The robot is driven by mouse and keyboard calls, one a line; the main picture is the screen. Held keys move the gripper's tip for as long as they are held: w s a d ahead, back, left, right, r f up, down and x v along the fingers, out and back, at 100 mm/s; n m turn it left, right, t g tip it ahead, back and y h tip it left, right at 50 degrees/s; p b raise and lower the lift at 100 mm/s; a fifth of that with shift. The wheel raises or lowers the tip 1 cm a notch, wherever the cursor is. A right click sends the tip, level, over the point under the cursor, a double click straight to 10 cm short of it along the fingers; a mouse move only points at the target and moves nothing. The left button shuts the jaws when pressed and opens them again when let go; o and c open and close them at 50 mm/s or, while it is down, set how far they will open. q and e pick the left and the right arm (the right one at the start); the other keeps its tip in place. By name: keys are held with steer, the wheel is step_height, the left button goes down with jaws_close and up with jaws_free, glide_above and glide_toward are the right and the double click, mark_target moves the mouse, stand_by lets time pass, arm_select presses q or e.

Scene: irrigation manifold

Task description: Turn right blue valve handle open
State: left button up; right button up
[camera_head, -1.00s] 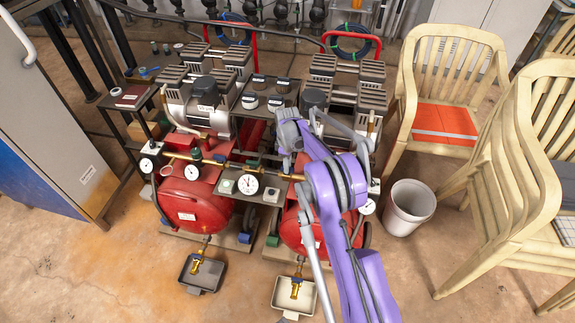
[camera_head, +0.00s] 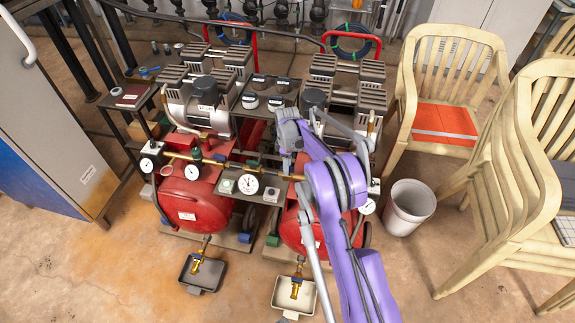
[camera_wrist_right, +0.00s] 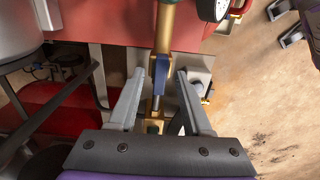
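The right blue valve handle (camera_wrist_right: 161,74) shows in the right wrist view, on a brass pipe (camera_wrist_right: 166,25) that runs down the middle. My right gripper (camera_wrist_right: 160,80) is open. Its two grey fingers stand on either side of the handle, with a visible gap to each. In the head view my purple right arm reaches to the right-hand compressor, and the gripper (camera_head: 284,140) is over the brass pipe line. The arm hides the right valve handle there. My left gripper is not in view.
Two red tanks (camera_head: 196,205) with compressors stand side by side, with gauges (camera_head: 248,184) along the front. Drain trays (camera_head: 281,296) sit on the floor before them. A white bucket (camera_head: 409,207) and wooden chairs (camera_head: 437,75) are at the right. The floor at lower left is clear.

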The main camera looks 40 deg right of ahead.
steer(key=shift+r, duration=0.1)
step_height(320, 180, up, 11)
steer(key=p, duration=0.1)
steer(key=shift+f+p, duration=0.2)
steer(key=shift+p, duration=0.2)
stand_by(0.5)
